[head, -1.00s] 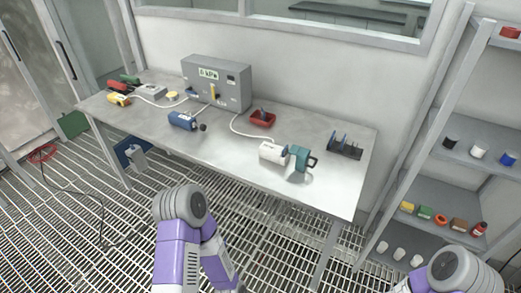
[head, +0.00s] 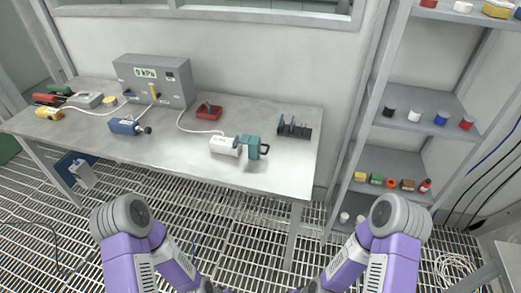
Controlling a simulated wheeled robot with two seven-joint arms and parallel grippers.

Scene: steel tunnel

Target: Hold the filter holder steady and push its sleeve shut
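A white cylinder joined end to end with a teal part with a dark loop handle lies on the steel table (head: 180,165), right of its middle; I take it as the filter holder (head: 224,146) and its sleeve (head: 249,147). A white hose runs to it from a grey box. I cannot tell how far the sleeve is pushed on. My purple arms reach down to the bottom edge of the head view, well in front of the table. Only dark slivers of my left gripper (head: 207,287) and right gripper (head: 309,287) show there, away from the holder.
The grey box (head: 153,80) reads 0 kPa. A blue cylinder (head: 124,126), yellow part (head: 48,114), red tray (head: 208,112) and dark rack (head: 294,128) stand on the table. A shelf unit (head: 420,115) is at right. The table front between the cylinders is clear.

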